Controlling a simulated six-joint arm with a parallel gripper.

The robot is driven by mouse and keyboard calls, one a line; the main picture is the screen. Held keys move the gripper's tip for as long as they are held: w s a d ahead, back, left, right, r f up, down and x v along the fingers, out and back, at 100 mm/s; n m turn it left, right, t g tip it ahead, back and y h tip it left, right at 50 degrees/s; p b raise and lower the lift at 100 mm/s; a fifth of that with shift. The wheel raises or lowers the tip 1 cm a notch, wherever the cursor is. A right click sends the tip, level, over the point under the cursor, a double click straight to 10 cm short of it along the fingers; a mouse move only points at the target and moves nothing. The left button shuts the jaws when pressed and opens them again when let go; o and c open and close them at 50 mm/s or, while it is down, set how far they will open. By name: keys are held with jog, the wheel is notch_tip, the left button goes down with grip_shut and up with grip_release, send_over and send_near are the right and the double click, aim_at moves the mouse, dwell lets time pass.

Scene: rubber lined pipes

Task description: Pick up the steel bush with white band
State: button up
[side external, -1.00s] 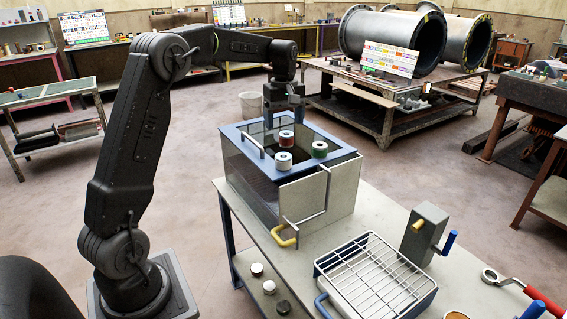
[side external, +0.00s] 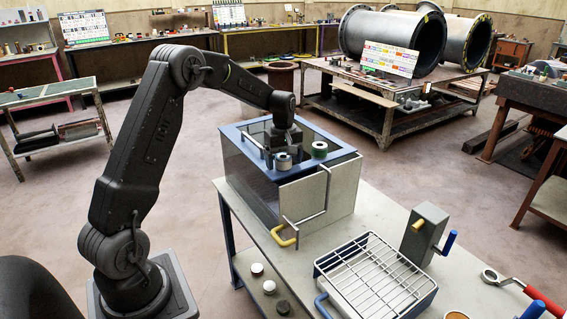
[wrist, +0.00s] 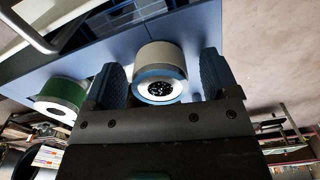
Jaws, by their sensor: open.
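The steel bush with white band (side external: 283,161) stands on the blue-rimmed top of a box. It shows in the wrist view (wrist: 160,62) as a short cylinder with a pale band and a dark bore. My gripper (side external: 284,150) is low over the box top, close behind this bush in the side view. In the wrist view my gripper (wrist: 162,75) is open, with a blue finger on each side of the bush and a visible gap to each. A green-banded bush (side external: 319,149) stands to the right; it is at left in the wrist view (wrist: 62,96).
A wire rack tray (side external: 375,278), a grey block with a lever (side external: 425,235) and small round pieces (side external: 269,286) are lower down.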

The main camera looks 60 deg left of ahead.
jog(key=shift+c, duration=0.3)
jog(key=c, duration=1)
jog(key=shift+c, duration=0.6)
jog(key=shift+r, duration=0.1)
